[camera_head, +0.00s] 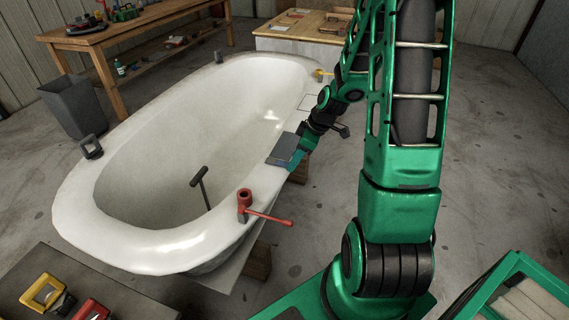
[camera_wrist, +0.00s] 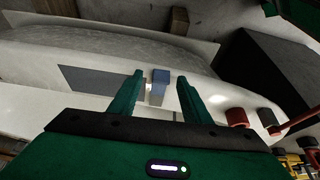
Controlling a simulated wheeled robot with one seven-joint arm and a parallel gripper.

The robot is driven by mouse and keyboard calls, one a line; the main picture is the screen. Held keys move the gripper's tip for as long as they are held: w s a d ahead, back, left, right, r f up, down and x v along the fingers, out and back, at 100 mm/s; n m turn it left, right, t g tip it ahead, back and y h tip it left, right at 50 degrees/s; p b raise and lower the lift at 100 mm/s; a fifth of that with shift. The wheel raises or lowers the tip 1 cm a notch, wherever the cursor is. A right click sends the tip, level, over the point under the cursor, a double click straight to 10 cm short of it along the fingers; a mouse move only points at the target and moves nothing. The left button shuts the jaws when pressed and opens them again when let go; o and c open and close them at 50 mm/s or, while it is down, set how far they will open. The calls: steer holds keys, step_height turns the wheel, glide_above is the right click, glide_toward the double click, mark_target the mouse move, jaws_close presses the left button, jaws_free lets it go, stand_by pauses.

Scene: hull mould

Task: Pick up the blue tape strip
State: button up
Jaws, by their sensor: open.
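A small blue piece (camera_wrist: 161,76), seemingly the blue tape strip, shows between my fingertips in the wrist view, with a pale part just below it. It lies over or close to the white mould rim; I cannot tell whether it touches the rim. My gripper (camera_wrist: 160,80) is open, with one green finger on each side of the piece and a visible gap to both. In the camera_head view my gripper (camera_head: 297,158) is low at the right side of the white hull mould (camera_head: 130,240), beside a flat grey plate (camera_head: 283,148). The blue piece is not distinguishable there.
A red clamp (camera_head: 243,200) with a long handle sits on the near rim, close to my gripper's right in the wrist view (camera_wrist: 237,117). A black T-handled tool (camera_head: 199,178) stands inside the mould. A dark clamp (camera_head: 91,147) is on the left rim. Wooden blocks (camera_head: 258,262) support the mould.

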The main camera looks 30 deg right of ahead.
jaws_close()
stand_by(0.3)
steer(key=r, duration=0.2)
steer(key=a+r, duration=0.1)
steer(key=r, duration=0.1)
steer(key=shift+r, duration=0.35)
steer(key=a+r, duration=0.7)
steer(key=a, duration=0.3)
steer(key=shift+w+a, duration=0.3)
steer(key=shift+a, duration=0.05)
